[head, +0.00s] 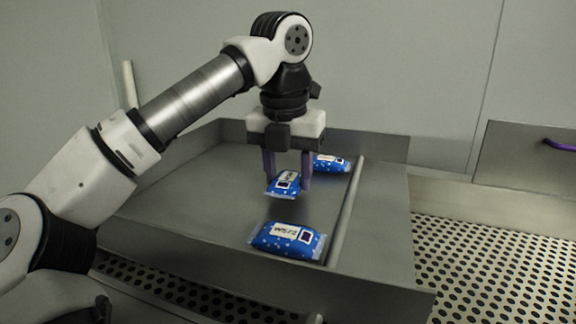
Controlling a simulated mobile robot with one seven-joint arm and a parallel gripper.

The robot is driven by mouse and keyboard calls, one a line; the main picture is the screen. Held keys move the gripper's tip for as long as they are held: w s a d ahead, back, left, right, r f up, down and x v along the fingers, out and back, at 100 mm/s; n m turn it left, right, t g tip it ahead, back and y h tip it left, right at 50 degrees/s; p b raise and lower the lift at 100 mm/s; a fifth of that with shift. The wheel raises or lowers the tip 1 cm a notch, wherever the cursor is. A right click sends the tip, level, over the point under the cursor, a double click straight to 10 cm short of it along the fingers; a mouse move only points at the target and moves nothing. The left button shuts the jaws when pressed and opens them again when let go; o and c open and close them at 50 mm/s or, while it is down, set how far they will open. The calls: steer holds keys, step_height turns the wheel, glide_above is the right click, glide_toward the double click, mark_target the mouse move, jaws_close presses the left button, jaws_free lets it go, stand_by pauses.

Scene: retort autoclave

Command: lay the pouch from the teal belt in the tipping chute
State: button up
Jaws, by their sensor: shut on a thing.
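My gripper (287,181) points down over the grey tray-like chute (185,205). Its purple fingers are shut on a blue pouch (283,185) with a white label. The held pouch is inside the chute's outline; I cannot tell whether it touches the floor. A second blue pouch (289,240) lies in the chute nearer the front. A third blue pouch (331,163) lies farther back, partly hidden by the right finger. No teal belt shows in the head view.
A round grey bar (346,212) runs along the chute's right side, beside the pouches. The left part of the chute floor is bare. A perforated floor (490,265) lies to the right. A grey box with a purple handle (561,146) stands at the far right.

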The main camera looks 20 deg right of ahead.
steer(key=shift+f+b, duration=0.4)
steer(key=shift+f, duration=0.25)
steer(key=o, duration=1.1)
steer(key=shift+o, duration=0.2)
steer(key=shift+r, duration=0.1)
